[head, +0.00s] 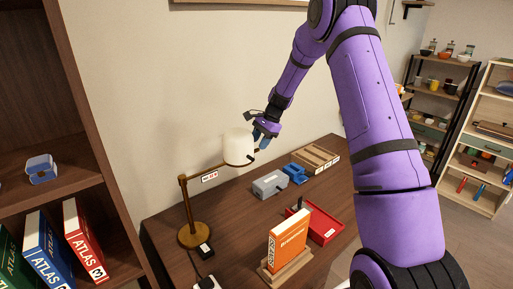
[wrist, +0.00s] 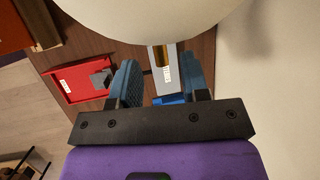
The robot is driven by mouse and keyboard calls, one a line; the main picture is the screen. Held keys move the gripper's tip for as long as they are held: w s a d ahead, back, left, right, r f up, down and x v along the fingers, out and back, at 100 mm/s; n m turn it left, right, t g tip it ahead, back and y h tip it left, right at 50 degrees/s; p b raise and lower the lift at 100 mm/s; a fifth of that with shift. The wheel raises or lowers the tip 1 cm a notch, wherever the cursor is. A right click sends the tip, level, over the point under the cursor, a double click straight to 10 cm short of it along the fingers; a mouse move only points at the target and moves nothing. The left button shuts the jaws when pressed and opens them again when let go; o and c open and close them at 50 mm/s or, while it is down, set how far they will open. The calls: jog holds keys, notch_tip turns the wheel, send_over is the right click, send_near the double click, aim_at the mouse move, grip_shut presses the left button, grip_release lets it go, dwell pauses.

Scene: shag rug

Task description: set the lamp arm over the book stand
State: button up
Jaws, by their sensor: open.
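The desk lamp has a round brass base (head: 194,235), an upright post, and a lamp arm (head: 208,176) reaching back right along the wall. Its cream shade (head: 238,148) hangs near the arm's far end and fills the top of the wrist view (wrist: 150,14). The book stand (head: 287,268) is wooden and holds an upright orange book (head: 287,240) at the desk's front. The shade is behind and left of the stand, not above it. My gripper (head: 263,139) is open at the arm's far end, beside the shade. A brass piece shows between its fingers (wrist: 160,78); contact is unclear.
A red tray (head: 325,226), a grey box (head: 270,184), a blue object (head: 295,173) and a wooden box (head: 316,158) stand on the desk. A bookcase (head: 75,150) is at left. The wall is close behind the lamp.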

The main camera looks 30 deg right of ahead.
jog(key=shift+x, duration=1.4)
grip_shut()
jog(key=shift+s, duration=0.1)
